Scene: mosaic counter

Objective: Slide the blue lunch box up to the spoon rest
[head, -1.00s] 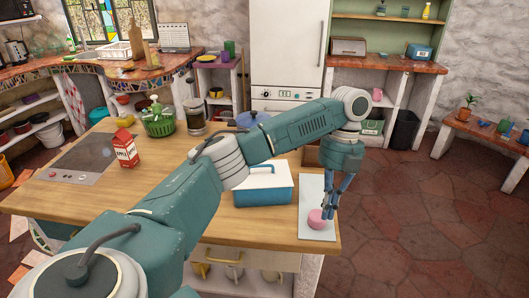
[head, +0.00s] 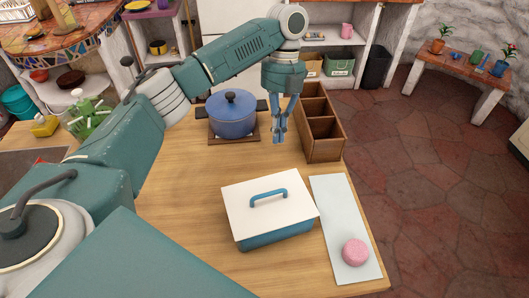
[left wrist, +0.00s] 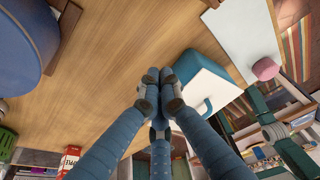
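The blue lunch box (head: 270,229) has a white lid and a blue handle and stands flat on the wooden counter. It also shows in the left wrist view (left wrist: 196,64), partly behind my fingers. I cannot clearly pick out the spoon rest. A round pink piece (head: 355,252) lies on a pale board (head: 331,208) just right of the lunch box, and shows in the left wrist view (left wrist: 265,69). My left gripper (head: 278,140) is above the counter, behind the lunch box and apart from it. Its fingertips are together and empty. My right gripper is out of view.
A blue pot (head: 232,116) stands on a wooden trivet (head: 234,139) left of my left gripper. A wooden divided box (head: 322,151) stands close on its right. The counter left of the lunch box is clear. The counter's right edge runs just beyond the pale board.

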